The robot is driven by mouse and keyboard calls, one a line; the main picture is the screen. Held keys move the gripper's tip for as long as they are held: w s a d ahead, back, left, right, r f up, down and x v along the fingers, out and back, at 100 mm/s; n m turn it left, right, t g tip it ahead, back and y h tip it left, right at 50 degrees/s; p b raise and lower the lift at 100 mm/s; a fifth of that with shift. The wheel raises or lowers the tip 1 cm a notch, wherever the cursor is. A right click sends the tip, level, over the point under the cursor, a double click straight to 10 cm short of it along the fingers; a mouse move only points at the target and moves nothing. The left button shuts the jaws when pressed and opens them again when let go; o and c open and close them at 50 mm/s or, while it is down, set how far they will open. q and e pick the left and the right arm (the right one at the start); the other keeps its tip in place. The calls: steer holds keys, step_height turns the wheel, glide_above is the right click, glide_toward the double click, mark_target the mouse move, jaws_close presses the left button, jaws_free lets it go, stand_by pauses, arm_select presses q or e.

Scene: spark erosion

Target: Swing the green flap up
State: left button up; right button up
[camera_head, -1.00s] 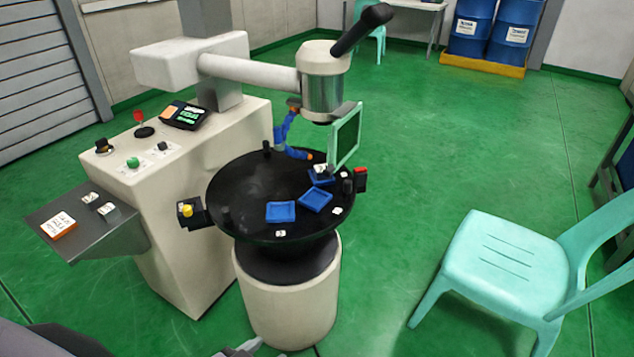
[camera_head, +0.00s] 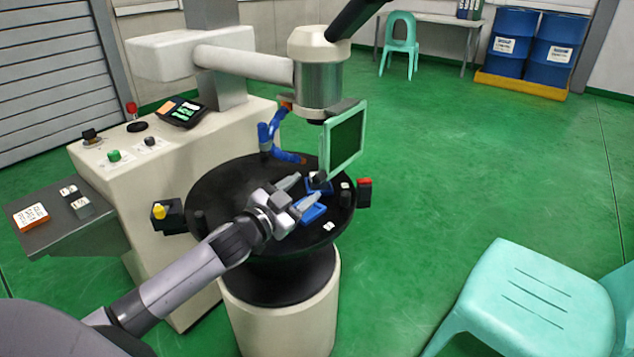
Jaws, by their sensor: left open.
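The green flap (camera_head: 345,140) is a dark pane in a light green frame. It hangs upright at the side of the machine's cylindrical head (camera_head: 320,85), above the right part of the round black table (camera_head: 215,185). My left gripper (camera_head: 307,190) is over the table, below and a little left of the flap's lower edge. Its fingers are apart with nothing clearly held between them, and it does not appear to touch the flap. My right gripper is not in view.
Blue trays (camera_head: 312,214) lie on the table, partly hidden by my left gripper. A blue jointed hose (camera_head: 268,140) stands left of the head. A yellow button box (camera_head: 160,212) and a red-topped block (camera_head: 364,192) sit at the rim. A green chair (camera_head: 530,295) stands at right.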

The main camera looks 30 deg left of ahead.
mark_target(315, 181)
arm_select(q)
steer(key=shift+w+d, duration=0.25)
steer(key=shift+w, duration=1.2)
steer(key=shift+w+d, duration=0.2)
steer(key=shift+w, duration=1.25)
steer(key=shift+c, duration=0.4)
jaws_close()
